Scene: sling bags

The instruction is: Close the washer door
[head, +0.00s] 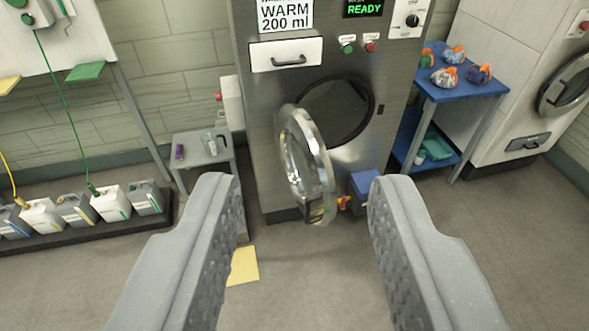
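The washer (268,95) is a tall brushed-metal machine ahead of me, with a drawer, a control panel and a lit "READY" display. Its round door (323,160) has a shiny metal rim and stands ajar, swung out toward me from the left side of the dark drum opening (338,110). A latch piece shows at the rim's lower edge. My gripper (303,205) is open and empty, its two grey padded fingers wide apart. The door shows between and beyond the fingertips, apart from them as far as I can tell.
A blue shelf (455,92) with bagged bundles stands right of the washer. A small grey table (190,143) with a jug is on the left. Several jugs (110,203) sit in a dark tray. A blue-lidded box (363,184) is below the opening. The floor ahead is mostly clear.

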